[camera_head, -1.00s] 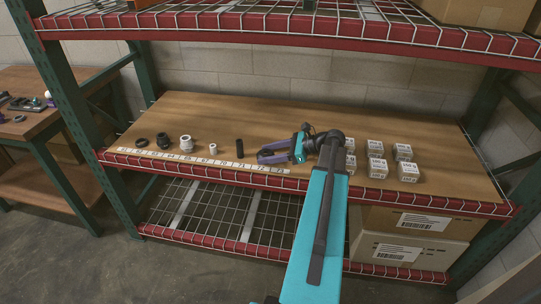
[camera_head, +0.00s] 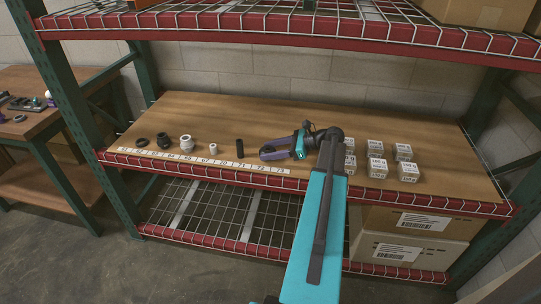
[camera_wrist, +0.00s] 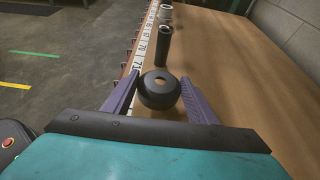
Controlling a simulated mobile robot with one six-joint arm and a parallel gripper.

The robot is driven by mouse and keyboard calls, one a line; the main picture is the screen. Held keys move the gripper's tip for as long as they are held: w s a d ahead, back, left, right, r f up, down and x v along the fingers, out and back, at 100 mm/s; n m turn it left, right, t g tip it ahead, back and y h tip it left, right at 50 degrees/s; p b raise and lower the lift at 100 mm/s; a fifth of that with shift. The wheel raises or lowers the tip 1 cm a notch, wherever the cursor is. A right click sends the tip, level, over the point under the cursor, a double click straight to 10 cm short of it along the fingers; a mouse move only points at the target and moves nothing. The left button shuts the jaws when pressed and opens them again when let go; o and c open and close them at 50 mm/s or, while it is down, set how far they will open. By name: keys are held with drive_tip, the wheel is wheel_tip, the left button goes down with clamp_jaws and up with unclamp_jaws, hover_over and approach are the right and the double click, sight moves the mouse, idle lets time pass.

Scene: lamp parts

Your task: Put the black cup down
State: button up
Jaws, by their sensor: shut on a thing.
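The black cup (camera_wrist: 159,93), a squat round piece with a hole in its top, sits between the two purple fingers of my gripper (camera_wrist: 159,90) in the wrist view. My gripper is shut on it. In the head view my gripper (camera_head: 265,153) is low over the wooden shelf board, just behind the numbered label strip (camera_head: 200,161) at its right end. The cup is hard to make out there among the fingers. I cannot tell whether its underside touches the board.
A row along the strip holds a black ring (camera_head: 141,142), a black fitting (camera_head: 163,140), a white fitting (camera_head: 186,143), a small white cylinder (camera_head: 213,149) and a black tube (camera_head: 239,148). Several small boxes (camera_head: 377,168) stand right of my arm. The board's back is clear.

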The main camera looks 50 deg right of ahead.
drive_tip(key=shift+f, duration=1.2)
drive_tip(key=o, duration=1.1)
drive_tip(key=shift+f, duration=0.1)
drive_tip(key=shift+c, duration=0.2)
drive_tip(key=shift+s+d+r, duration=0.1)
drive_tip(key=shift+s+r, duration=0.05)
drive_tip(key=shift+r, duration=0.05)
drive_tip(key=v, duration=1.1)
drive_tip(key=shift+s+d+r, duration=0.1)
drive_tip(key=shift+s+r, duration=0.1)
